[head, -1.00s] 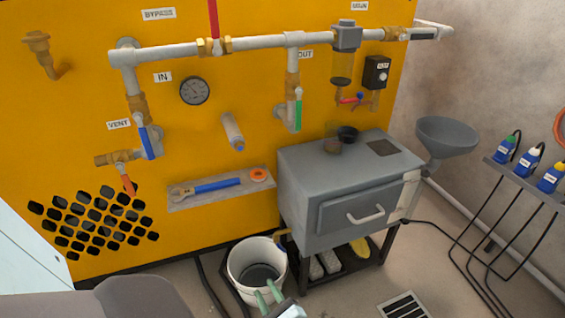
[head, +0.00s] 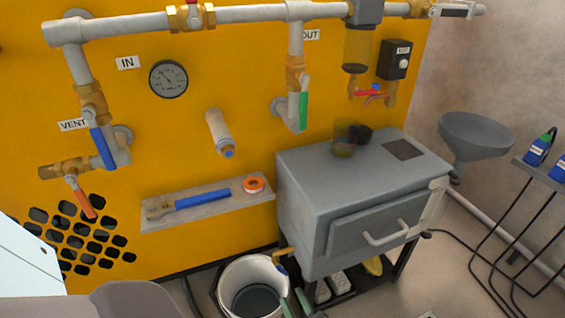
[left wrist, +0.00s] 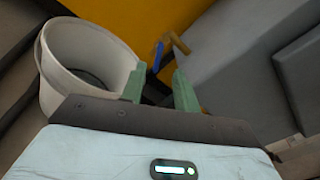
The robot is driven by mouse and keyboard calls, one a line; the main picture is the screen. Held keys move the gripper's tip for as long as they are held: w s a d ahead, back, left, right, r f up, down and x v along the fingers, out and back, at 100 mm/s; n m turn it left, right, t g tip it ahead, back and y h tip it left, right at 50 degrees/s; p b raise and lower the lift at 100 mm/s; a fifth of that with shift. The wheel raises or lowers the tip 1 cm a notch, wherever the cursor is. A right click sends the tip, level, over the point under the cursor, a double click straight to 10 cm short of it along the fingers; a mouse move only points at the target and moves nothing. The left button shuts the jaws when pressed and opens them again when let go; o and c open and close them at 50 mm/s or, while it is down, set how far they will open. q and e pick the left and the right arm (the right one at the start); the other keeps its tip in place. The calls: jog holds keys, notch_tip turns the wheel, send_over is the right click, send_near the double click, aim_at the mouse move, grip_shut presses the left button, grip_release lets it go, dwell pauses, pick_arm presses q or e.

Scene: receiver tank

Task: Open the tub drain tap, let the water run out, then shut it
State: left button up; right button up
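The grey tub (head: 345,190) stands on a black frame against the yellow panel. Its drain tap (head: 281,262), brass with a small blue lever, sticks out at the tub's lower left. In the left wrist view the tap's brass body (left wrist: 180,42) and hanging blue lever (left wrist: 158,57) show beyond my fingers. The white bucket (head: 228,280) stands on the floor below and left of the tap, with something dark grey inside. My left gripper (head: 294,303) is open and empty, its green fingers (left wrist: 160,88) apart and short of the tap. My right gripper is not in view.
Pipes with several valves run across the panel. A shelf (head: 160,221) holds a blue-handled wrench and an orange ring. A dark cup and a glass stand on the tub top. A grey funnel (head: 475,135) and a bottle rack are at right. Bricks lie under the tub.

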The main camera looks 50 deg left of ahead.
aim_at(280, 271)
pick_arm(q)
jog(key=shift+b+x, duration=0.6)
jog(key=shift+x, duration=3.3)
grip_shut()
